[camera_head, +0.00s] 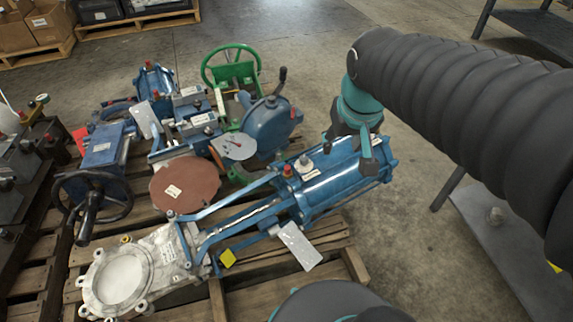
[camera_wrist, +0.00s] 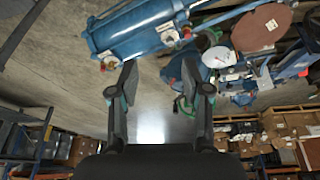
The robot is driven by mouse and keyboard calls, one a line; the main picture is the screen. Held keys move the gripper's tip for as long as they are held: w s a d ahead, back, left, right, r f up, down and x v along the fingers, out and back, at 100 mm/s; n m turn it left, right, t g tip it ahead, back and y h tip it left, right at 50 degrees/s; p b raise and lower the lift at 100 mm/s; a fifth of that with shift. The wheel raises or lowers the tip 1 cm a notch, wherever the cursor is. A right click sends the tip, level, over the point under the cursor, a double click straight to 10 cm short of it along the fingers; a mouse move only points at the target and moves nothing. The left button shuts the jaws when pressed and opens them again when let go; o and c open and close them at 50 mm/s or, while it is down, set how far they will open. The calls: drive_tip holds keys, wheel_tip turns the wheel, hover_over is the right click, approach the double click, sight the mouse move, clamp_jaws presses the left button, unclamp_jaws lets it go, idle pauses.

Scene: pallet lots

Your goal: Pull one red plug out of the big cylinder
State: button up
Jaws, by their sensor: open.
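The big cylinder (camera_head: 335,187) is a long blue actuator lying on a wooden pallet, joined by blue bars to a pale metal valve plate (camera_head: 121,277). A red plug (camera_head: 287,171) stands up from its top near the end facing the bars. In the wrist view the cylinder (camera_wrist: 135,32) crosses the upper left, with a small red plug (camera_wrist: 187,32) at its right end. My gripper (camera_head: 352,143) is open and empty, above the far right part of the cylinder. In the wrist view its fingers (camera_wrist: 160,84) are spread, with floor between them.
A brown disc (camera_head: 185,185), a black handwheel (camera_head: 91,198), a green handwheel (camera_head: 231,66) and other blue valve units crowd the pallet to the left. White tags hang from several parts. Grey tables (camera_head: 520,240) stand at right. Floor beyond the cylinder is clear.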

drive_tip(key=w+a+f+g+b, duration=0.2)
drive_tip(key=w+a+f, duration=0.2)
drive_tip(key=w+f, duration=0.45)
drive_tip(key=n+g+b, duration=0.1)
drive_tip(key=b, duration=0.1)
approach(287, 167)
drive_tip(key=shift+w+a+f+h, duration=0.15)
drive_tip(key=shift+a+f+h, duration=0.15)
drive_tip(key=shift+f+h, duration=0.1)
drive_tip(key=shift+w+d+f+b, duration=0.1)
drive_tip(key=shift+d+f+b, duration=0.05)
drive_tip(key=shift+f+b, duration=1.75)
drive_tip(key=shift+w+d+f+b, duration=0.15)
drive_tip(key=shift+f+b, duration=1)
drive_tip(key=shift+f, duration=1.35)
drive_tip(key=shift+s, duration=0.1)
drive_tip(key=shift+c, duration=0.3)
clamp_jaws()
